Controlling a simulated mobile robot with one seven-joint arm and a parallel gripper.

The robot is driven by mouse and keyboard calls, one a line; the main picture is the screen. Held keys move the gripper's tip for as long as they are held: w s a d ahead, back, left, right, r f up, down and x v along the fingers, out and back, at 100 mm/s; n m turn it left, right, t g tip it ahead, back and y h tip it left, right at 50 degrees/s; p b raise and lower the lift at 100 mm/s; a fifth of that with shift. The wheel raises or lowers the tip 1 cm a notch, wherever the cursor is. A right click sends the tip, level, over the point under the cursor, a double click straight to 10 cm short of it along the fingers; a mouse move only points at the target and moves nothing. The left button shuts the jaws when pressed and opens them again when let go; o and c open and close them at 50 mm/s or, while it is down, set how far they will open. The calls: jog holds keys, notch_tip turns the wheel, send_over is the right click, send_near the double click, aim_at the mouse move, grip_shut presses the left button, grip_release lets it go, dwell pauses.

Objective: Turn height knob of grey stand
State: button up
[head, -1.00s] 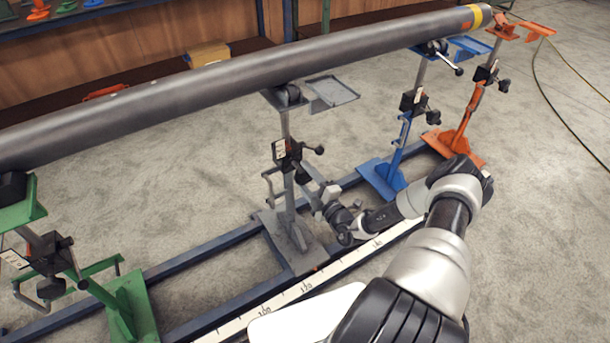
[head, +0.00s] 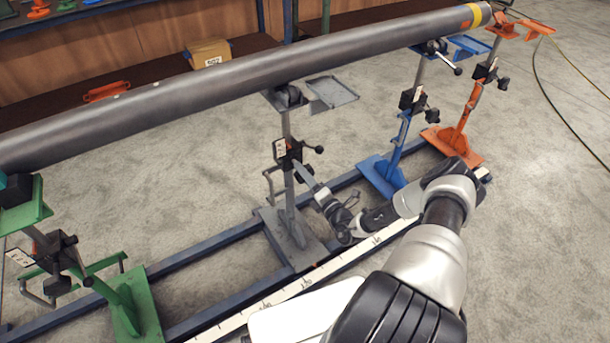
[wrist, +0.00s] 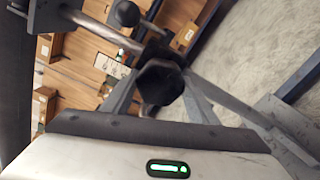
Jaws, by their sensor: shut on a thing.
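The grey stand (head: 288,206) stands upright under the pipe (head: 200,95), its base plate on the blue rails. Its black clamp block (head: 290,152) sits midway up the post, with a ball-ended lever to the right. My gripper (head: 302,172) reaches in from the lower right, its fingertips at the block's lower right side. In the wrist view the black faceted height knob (wrist: 160,84) lies between the two grey fingers (wrist: 160,98), which are closed on it. The lever's black ball (wrist: 126,13) is above it. In the head view the knob is mostly hidden by the fingers.
A green stand (head: 125,300) is at left, blue (head: 388,178) and orange (head: 455,142) stands at right. A white ruler strip (head: 330,266) runs along the rails (head: 215,255). A shelf with a cardboard box (head: 209,54) is behind.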

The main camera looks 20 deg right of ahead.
jog(key=shift+d, duration=0.1)
dwell(0.3)
jog(key=o, duration=1)
jog(key=shift+o, duration=0.2)
jog(key=s+d+p, duration=0.2)
jog(key=s+d, duration=0.1)
jog(key=s, duration=1.4)
jog(key=shift+d, duration=0.15)
jog(key=shift+s, duration=0.1)
